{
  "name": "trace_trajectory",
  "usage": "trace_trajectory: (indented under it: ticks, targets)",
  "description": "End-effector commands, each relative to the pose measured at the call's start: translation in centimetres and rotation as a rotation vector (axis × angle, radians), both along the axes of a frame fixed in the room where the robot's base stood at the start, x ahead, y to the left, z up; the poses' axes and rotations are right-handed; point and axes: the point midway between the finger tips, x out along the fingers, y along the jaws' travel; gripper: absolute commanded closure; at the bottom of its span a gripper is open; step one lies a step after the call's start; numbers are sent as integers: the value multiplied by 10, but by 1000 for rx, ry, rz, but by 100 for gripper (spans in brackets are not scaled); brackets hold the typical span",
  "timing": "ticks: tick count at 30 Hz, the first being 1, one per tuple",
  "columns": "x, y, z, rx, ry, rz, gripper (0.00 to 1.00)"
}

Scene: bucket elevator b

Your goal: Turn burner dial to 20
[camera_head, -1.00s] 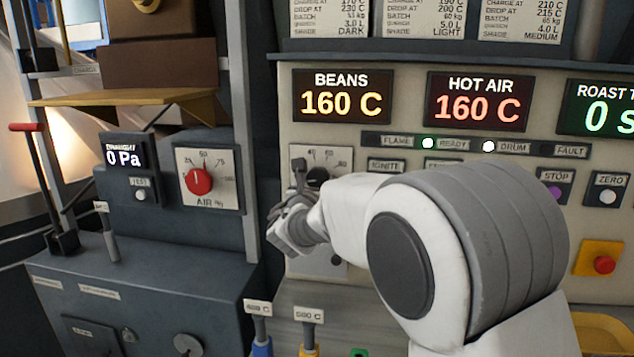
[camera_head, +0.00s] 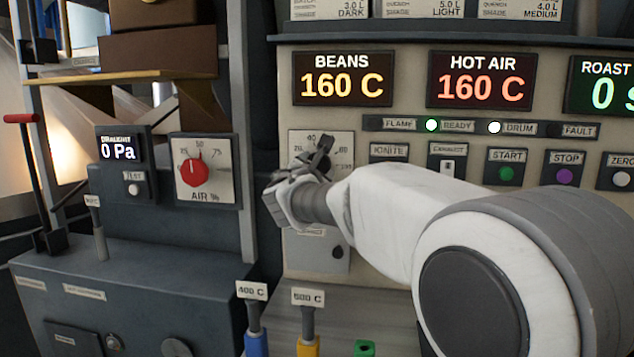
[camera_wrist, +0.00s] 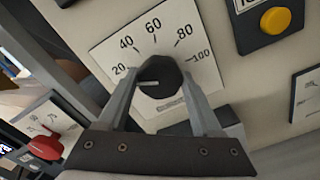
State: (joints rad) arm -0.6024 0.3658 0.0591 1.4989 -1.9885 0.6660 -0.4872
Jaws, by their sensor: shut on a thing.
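The burner dial is a round black knob (camera_wrist: 160,78) on a white scale plate (camera_wrist: 98,50) marked 20 to 100. In the wrist view its pale pointer line points left, close to the 20 label and slightly below it. My gripper (camera_wrist: 161,74) is shut on the knob, with one finger on each side. In the head view my gripper (camera_head: 320,158) covers the knob and much of the scale plate (camera_head: 342,142). The left finger hides the low end of the scale in the wrist view.
A red air dial (camera_head: 194,171) is on a separate plate to the left. Ignite, exhaust, start (camera_head: 506,173) and stop (camera_head: 565,175) controls are right of my gripper. Blue (camera_head: 257,342) and yellow (camera_head: 308,345) handles stand below.

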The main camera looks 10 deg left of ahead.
Motion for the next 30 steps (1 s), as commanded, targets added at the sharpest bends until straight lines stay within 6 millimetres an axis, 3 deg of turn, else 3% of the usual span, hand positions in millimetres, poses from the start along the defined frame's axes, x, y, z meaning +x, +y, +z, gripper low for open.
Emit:
trace_trajectory:
  ticks: [22, 23, 27, 30]
  targets:
    - [0, 0, 0, 104, 7, 0, 89]
    - [0, 0, 0, 104, 7, 0, 32]
    - [0, 0, 0, 103, 6, -1, 7]
    - [0, 0, 0, 103, 7, 0, 5]
